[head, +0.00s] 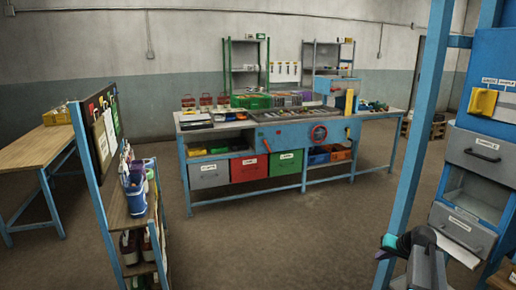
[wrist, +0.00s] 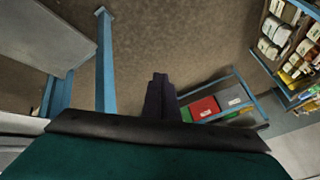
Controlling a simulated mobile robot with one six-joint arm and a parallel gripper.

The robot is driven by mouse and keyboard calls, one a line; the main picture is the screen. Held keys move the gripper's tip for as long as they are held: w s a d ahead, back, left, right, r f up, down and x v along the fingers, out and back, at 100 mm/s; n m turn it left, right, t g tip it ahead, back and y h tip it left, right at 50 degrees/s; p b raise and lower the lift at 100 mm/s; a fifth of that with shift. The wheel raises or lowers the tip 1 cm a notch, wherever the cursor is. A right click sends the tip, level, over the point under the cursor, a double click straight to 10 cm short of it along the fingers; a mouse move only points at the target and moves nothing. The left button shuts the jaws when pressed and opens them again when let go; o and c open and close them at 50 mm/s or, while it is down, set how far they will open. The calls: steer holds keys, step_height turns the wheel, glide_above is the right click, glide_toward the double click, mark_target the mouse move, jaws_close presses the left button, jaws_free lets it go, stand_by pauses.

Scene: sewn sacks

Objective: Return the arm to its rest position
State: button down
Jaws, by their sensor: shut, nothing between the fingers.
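My gripper (wrist: 160,78) shows in the wrist view as two dark fingers pressed together, with nothing between them. It points out over bare brown floor and touches nothing that I can see. In the head view, part of my arm shows at the bottom right, in front of the blue drawer cabinet (head: 490,65). I cannot make out the fingertips there.
A blue workbench (head: 340,130) with coloured bins stands mid-room. A shelf rack (head: 137,205) with a dark board stands at left, near a wooden table (head: 35,150). A blue post (head: 418,120) rises close to my arm. The floor (head: 270,245) between is clear.

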steer(key=s+a+f+n+g+y, duration=0.1)
steer(key=s+a+f+g, duration=0.1)
steer(key=s+a+f, duration=0.5)
steer(key=s+a+f+n+g, duration=0.1)
steer(key=s+a+f+g, duration=0.15)
steer(key=a+f, duration=0.9)
steer(key=s+a+f+n+g+y, duration=0.1)
steer(key=s+a+f+g, duration=0.1)
steer(key=s+a+f, duration=0.55)
steer(key=s+a+f+n+g+h, duration=0.15)
steer(key=s+a+f, duration=0.25)
steer(key=s, duration=0.4)
steer(key=s+a+f+g, duration=0.2)
steer(key=s+a+f, duration=0.15)
steer(key=s, duration=0.35)
steer(key=s+a+f+n+g, duration=0.1)
steer(key=s+a+f, duration=0.2)
steer(key=s+f, duration=0.35)
steer(key=s+d+r+g+h, duration=0.1)
steer(key=s+d+r, duration=0.1)
steer(key=s, duration=0.4)
steer(key=shift+s+d+r+m+g+h, duration=0.25)
steer(key=shift+d+r+m+g+h, duration=0.05)
steer(key=shift+d+r+m+h, duration=0.05)
